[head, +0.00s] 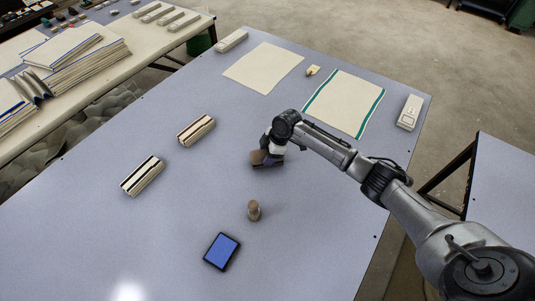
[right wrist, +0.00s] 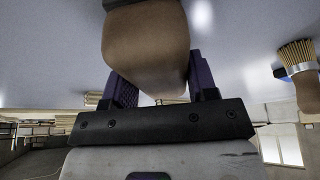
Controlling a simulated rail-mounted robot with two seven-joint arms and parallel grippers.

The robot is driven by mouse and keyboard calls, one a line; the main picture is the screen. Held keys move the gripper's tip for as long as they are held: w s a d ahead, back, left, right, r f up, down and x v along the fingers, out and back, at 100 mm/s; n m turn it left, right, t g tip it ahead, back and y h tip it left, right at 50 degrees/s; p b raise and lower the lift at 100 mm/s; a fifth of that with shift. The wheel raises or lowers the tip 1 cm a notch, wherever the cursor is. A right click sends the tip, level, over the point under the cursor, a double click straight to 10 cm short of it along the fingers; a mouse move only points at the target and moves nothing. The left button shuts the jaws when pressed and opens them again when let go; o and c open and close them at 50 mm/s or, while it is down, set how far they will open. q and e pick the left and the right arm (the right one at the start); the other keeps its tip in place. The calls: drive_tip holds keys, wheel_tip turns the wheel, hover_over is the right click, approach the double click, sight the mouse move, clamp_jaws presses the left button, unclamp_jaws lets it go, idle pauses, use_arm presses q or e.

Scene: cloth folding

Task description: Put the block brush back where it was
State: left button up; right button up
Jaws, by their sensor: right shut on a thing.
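The block brush (head: 262,160) is a brown wooden block with a dark lower edge. It is in my right gripper (head: 272,151) near the middle of the table in the head view. In the right wrist view the brown block (right wrist: 147,45) sits between the two dark fingers of my right gripper (right wrist: 160,88), which is shut on it. I cannot tell whether its underside touches the table. My left gripper is not in view.
A small round brush (head: 253,210) stands nearer, beside a blue pad (head: 222,251). Two striped blocks (head: 196,130) lie to the left. A plain cloth (head: 263,67) and a green-edged cloth (head: 343,103) lie at the back, with pale blocks (head: 410,113) beside them. The grey-blue table (head: 130,240) is clear front left.

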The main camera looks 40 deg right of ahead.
drive_tip(key=shift+f, duration=0.1)
drive_tip(key=o, duration=0.7)
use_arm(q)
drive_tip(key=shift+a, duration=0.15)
use_arm(e)
drive_tip(key=shift+o, duration=0.9)
